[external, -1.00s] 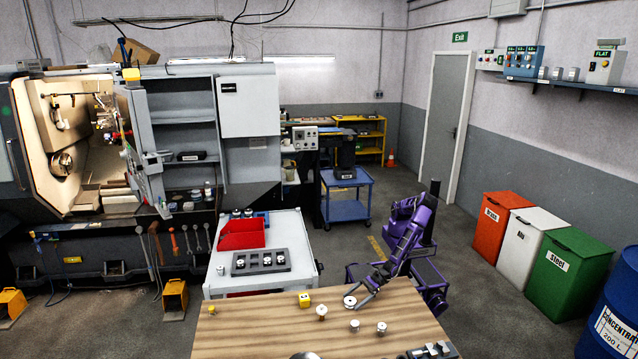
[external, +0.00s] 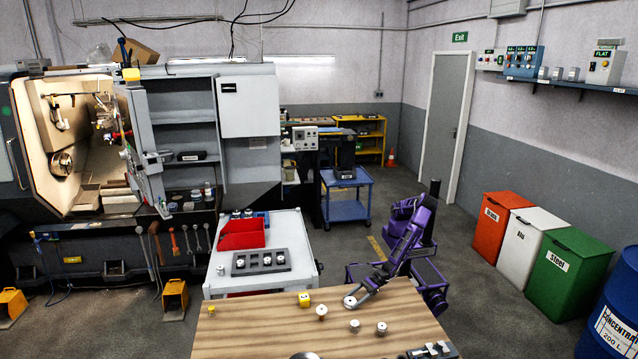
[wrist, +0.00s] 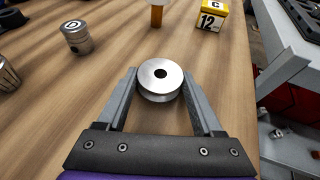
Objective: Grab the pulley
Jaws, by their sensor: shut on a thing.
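The pulley (wrist: 160,80) is a silvery grooved disc with a dark centre hole. In the wrist view it sits between the two fingers of my gripper (wrist: 161,92), which is shut on it from both sides. In the external view the pulley (external: 350,302) is small and pale at the wooden table's far right part, and my gripper (external: 354,301) reaches it from the right. Whether the pulley touches the table is hard to tell.
On the wooden table (external: 250,335) stand a yellow block marked C 12 (wrist: 209,16), a metal cylinder (wrist: 76,37) and several other small parts. A white cart (external: 290,235) with a red bin (external: 240,235) and a dark tray (external: 261,262) stands beyond.

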